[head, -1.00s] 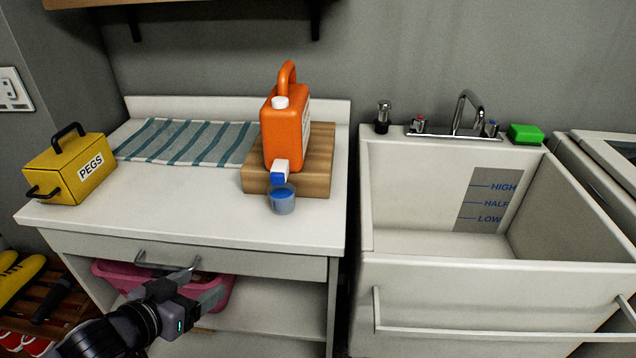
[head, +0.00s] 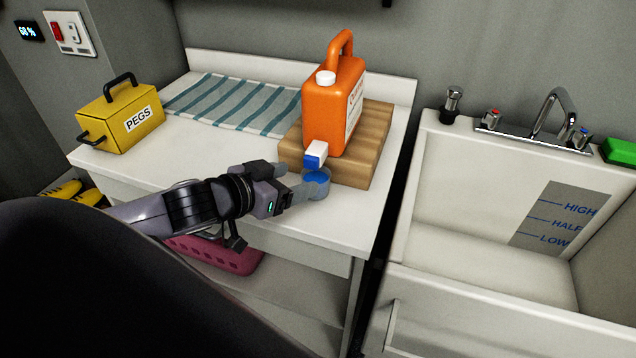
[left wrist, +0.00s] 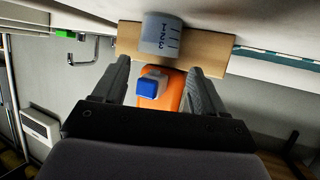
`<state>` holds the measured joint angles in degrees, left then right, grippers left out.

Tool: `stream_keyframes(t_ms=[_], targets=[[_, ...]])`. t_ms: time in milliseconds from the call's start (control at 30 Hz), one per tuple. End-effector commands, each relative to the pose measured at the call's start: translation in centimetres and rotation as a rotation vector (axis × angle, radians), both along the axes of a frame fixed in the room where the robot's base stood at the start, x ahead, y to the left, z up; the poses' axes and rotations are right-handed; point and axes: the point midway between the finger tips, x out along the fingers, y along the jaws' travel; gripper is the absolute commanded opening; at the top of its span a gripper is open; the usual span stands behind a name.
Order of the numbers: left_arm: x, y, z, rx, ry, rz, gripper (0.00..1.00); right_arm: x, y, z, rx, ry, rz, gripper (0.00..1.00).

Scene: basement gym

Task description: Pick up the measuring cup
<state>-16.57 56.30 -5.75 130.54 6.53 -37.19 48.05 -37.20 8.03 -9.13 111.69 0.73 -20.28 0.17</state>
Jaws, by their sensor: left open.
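The measuring cup (head: 319,188) is small and clear, with blue in it. It stands on the white counter under the blue-and-white spout of the orange jug (head: 328,112). My left gripper (head: 296,182) is open beside the cup, to its left, with its fingers pointing at it. In the left wrist view, which looks upside down, the cup (left wrist: 161,35) shows its scale marks and lies in line with the gap between the spread fingertips (left wrist: 159,66). I cannot tell whether a finger touches it. My right gripper is out of view.
The jug stands on a wooden block (head: 375,150) right behind the cup. A striped towel (head: 225,103) and a yellow pegs box (head: 120,118) lie further left. The sink (head: 480,240) is to the right. A pink basket (head: 215,254) sits below the counter.

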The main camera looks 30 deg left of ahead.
Motion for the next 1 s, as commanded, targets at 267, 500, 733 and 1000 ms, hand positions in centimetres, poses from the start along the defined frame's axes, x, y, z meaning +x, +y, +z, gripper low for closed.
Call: stream_keyframes(t_ms=[267,500,733,1000], targets=[[1.3,-0.3,-0.4,-0.001,-0.002,0.001,0.72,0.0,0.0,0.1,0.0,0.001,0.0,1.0],[3.4,-0.8,-1.3,-0.001,-0.002,0.001,0.72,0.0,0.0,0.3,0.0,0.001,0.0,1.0],[4.7,-1.1,-2.0,0.001,0.0,0.0,0.72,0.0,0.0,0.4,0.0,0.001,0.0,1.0],[4.8,-1.1,-2.1,0.001,0.002,0.0,0.72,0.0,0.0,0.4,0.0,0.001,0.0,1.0]])
